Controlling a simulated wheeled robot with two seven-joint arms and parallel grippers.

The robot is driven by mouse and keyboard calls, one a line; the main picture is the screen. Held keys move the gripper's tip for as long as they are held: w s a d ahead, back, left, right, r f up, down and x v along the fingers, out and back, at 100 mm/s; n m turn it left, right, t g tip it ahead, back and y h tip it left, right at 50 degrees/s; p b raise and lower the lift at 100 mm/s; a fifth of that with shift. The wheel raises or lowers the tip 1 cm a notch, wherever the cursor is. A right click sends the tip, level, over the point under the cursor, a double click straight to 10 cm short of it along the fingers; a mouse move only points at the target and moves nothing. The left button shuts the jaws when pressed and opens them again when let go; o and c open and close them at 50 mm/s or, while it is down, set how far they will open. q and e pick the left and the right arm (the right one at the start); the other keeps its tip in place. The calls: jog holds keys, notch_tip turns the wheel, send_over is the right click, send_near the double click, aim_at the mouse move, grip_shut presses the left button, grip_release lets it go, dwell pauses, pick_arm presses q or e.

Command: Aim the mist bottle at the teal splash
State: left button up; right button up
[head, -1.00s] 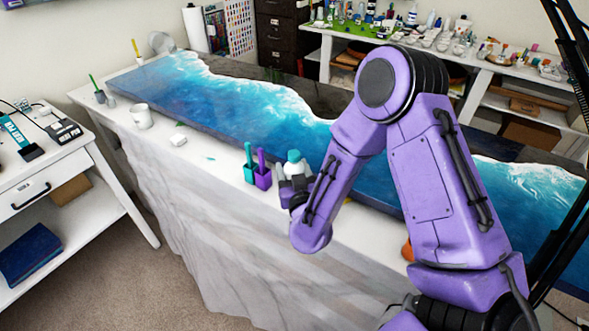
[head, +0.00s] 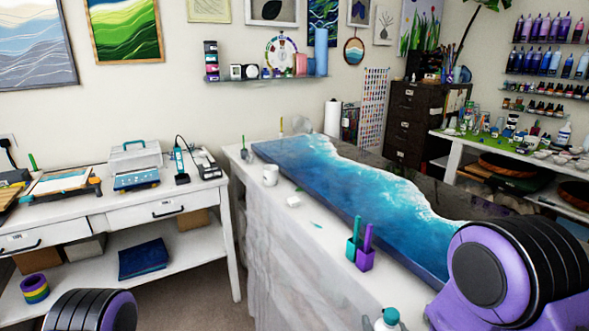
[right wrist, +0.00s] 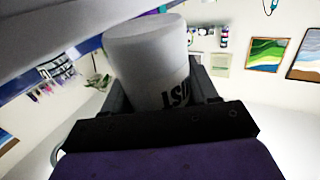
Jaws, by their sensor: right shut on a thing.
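The mist bottle (right wrist: 150,60) is a pale cylinder with dark lettering in the right wrist view. My right gripper (right wrist: 160,90) is shut around it, with a dark jaw on each side. In the head view only the bottle's teal top and white shoulder (head: 388,319) show at the bottom edge; the rest is cut off. The teal splash (head: 316,225) is a small mark on the white table top, up and left of the bottle and apart from it. My left gripper is out of view.
A blue wave resin panel (head: 375,205) lies along the table. Teal (head: 352,250) and purple (head: 365,258) holders stand between bottle and splash. A white mug (head: 270,175) and a white block (head: 293,201) are beyond the splash. A side table (head: 150,212) stands left.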

jog(key=shift+f, duration=0.45)
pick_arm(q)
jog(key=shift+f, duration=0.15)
pick_arm(e)
jog(key=shift+s+d+r, duration=0.1)
